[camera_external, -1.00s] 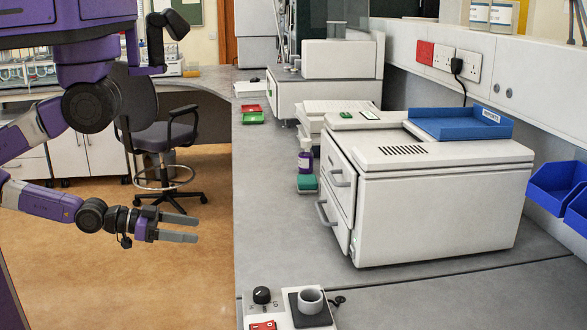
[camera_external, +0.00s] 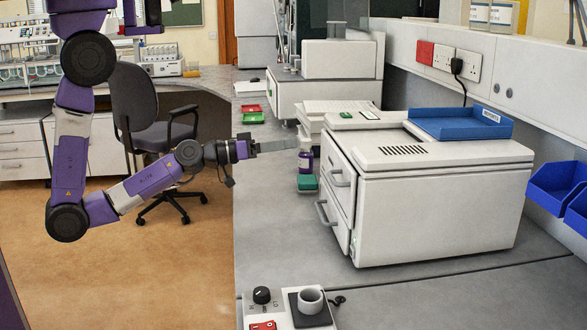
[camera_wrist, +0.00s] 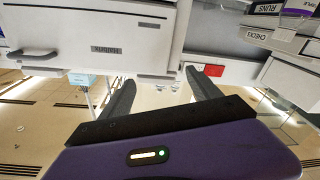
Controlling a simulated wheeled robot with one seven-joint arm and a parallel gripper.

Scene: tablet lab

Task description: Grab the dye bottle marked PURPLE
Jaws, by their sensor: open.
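The fingertips appear close to the bottle's left side; I cannot tell the depth gap. In the wrist view my gripper (camera_wrist: 160,78) is open with nothing between the fingers. A purple-labelled container (camera_wrist: 298,9) is cut off at the upper right corner there.
A green block (camera_external: 307,183) lies in front of the bottle. The white machine (camera_external: 440,205) with drawer handles stands close on the right. Red and green trays (camera_external: 252,117) lie farther back. A stirrer-like device with a cup (camera_external: 310,300) is at the front.

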